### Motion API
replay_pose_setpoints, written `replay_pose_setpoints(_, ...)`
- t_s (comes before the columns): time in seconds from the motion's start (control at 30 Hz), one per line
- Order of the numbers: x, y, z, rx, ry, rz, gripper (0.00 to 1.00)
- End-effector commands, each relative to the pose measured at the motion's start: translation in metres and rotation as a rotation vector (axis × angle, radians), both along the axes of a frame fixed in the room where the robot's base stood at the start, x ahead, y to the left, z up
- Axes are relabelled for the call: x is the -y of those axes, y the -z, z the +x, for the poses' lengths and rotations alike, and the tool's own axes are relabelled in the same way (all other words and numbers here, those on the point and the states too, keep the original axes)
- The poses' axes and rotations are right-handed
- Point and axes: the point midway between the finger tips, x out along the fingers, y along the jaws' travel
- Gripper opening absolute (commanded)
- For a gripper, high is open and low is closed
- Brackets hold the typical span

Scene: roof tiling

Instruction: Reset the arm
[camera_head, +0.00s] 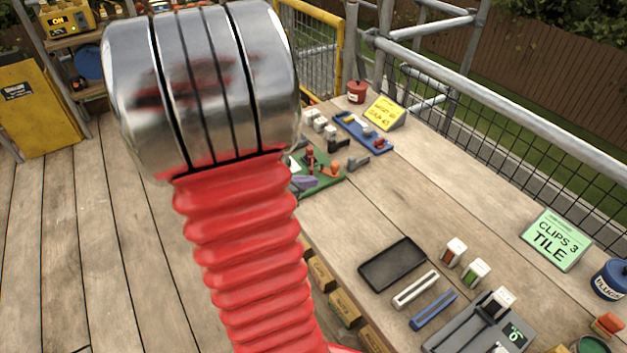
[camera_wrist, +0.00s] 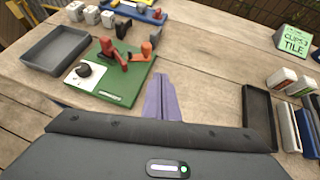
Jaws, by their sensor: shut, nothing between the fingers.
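My gripper (camera_wrist: 163,95) shows in the wrist view as narrow purple fingers pressed together in front of its dark housing. It is shut and holds nothing. It points over the wooden bench (camera_wrist: 205,75), just right of a green board (camera_wrist: 120,88) with red and orange tools on it. In the head view, my arm's metal joint and red bellows fill the left middle and hide most of the gripper. Only a small purple part (camera_head: 304,183) shows beside the green board.
A black tray (camera_head: 392,264), white and blue bars, small bottles and a grey device (camera_head: 480,325) lie at the bench's near right. A green "CLIPS 3 TILE" sign (camera_head: 556,240) stands by the mesh railing. A grey tray (camera_wrist: 57,50) is left of the board. The bench middle is clear.

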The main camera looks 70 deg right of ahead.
Motion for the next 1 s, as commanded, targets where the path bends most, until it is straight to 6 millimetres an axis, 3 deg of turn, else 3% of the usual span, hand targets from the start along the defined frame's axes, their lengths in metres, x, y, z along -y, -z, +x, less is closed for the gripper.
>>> replay_pose_setpoints(0.23, -0.0118, -0.0072, 0.0026, -0.001, -0.001, 0.000, 0.00)
replay_pose_setpoints(1.0, -0.0118, -0.0075, 0.0025, 0.004, 0.004, -0.001, 0.00)
